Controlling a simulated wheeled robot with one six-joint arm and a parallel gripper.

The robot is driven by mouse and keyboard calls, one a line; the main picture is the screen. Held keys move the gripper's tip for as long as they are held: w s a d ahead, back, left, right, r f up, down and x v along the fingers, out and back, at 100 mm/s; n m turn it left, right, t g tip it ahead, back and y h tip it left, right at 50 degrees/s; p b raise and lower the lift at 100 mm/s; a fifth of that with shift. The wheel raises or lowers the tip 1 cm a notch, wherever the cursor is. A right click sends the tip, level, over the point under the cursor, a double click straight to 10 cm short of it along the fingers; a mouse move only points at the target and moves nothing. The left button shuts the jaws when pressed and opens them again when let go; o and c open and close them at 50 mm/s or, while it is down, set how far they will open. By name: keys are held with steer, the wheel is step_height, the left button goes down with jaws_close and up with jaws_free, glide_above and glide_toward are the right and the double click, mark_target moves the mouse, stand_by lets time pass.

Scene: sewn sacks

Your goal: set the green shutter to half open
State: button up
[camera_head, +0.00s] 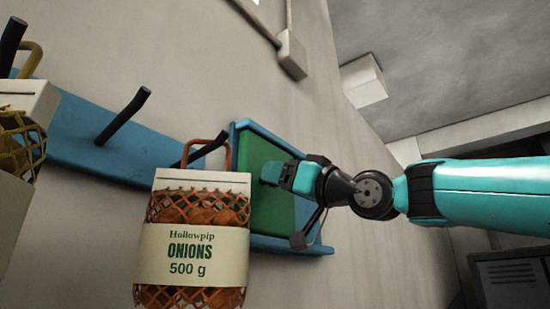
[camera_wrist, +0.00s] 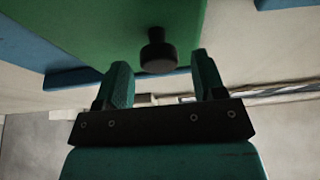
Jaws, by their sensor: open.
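The green shutter (camera_head: 268,205) is a flat green panel set in a blue frame (camera_head: 240,137) on the wall, partly hidden behind my gripper and the onion sack. In the wrist view the green shutter (camera_wrist: 100,32) fills the upper part, and a dark round knob (camera_wrist: 157,52) sticks out from it near its lower edge. My gripper (camera_head: 273,173) is in front of the shutter. In the wrist view my gripper (camera_wrist: 160,84) is open, with the knob just ahead of the gap between its fingers. I see nothing between the fingertips themselves.
A netted onion sack (camera_head: 195,240) hangs from a hook just left of the shutter, close to my gripper. A blue rail (camera_head: 75,130) with dark pegs runs left, with another sack (camera_head: 25,125) at the edge. Grey lockers (camera_head: 510,280) stand lower right.

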steer(key=shift+p+x, duration=0.5)
steer(key=shift+x, duration=0.8)
jaws_close()
steer(key=shift+s+d+b, duration=0.1)
steer(key=shift+b, duration=0.25)
